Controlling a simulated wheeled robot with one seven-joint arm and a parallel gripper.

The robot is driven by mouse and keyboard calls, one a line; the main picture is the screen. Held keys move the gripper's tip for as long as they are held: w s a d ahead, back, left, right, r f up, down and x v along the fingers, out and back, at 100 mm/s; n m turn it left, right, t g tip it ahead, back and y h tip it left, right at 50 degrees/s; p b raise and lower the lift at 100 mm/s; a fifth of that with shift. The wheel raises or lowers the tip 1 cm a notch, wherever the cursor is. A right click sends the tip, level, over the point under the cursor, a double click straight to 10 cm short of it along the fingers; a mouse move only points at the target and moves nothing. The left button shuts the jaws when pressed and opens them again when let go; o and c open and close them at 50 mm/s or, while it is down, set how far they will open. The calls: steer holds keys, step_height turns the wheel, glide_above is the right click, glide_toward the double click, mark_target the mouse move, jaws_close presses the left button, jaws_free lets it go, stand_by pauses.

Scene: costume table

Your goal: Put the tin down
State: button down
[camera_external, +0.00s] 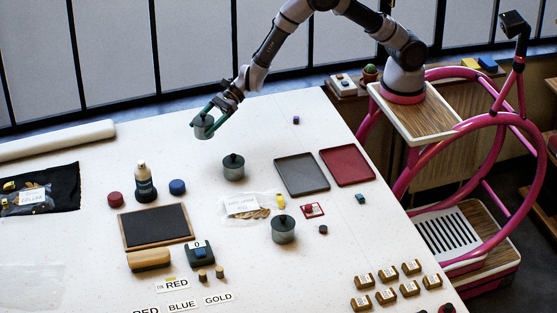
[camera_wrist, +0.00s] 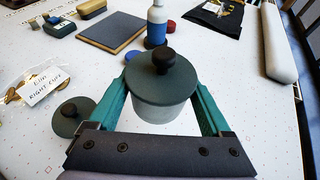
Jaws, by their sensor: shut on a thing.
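My gripper (camera_external: 206,119) is shut on a grey-green lidded tin (camera_external: 203,130) with a dark knob, near the far edge of the table at the left of my arm. In the wrist view the tin (camera_wrist: 163,88) sits upright between the two green fingers. Its base appears to be above the white table (camera_external: 300,125), but the gap is hard to judge. A second similar tin (camera_external: 233,170) stands nearer the camera, and a third tin (camera_external: 283,234) stands further forward beside a small red-edged card.
A grey tray (camera_external: 301,175) and a red tray (camera_external: 347,167) lie to the right. The table right of the held tin is mostly clear.

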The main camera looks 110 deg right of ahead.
steer(key=shift+m+t+h, duration=0.3)
steer(key=shift+m+h, duration=0.1)
steer(key=d+f, duration=0.2)
steer(key=f, duration=0.1)
steer(key=d+f, duration=0.1)
steer(key=f, duration=0.1)
steer(key=shift+w+d, duration=0.2)
steer(key=shift+d, duration=0.05)
steer(key=shift+f, duration=2.35)
steer(key=shift+f, duration=0.1)
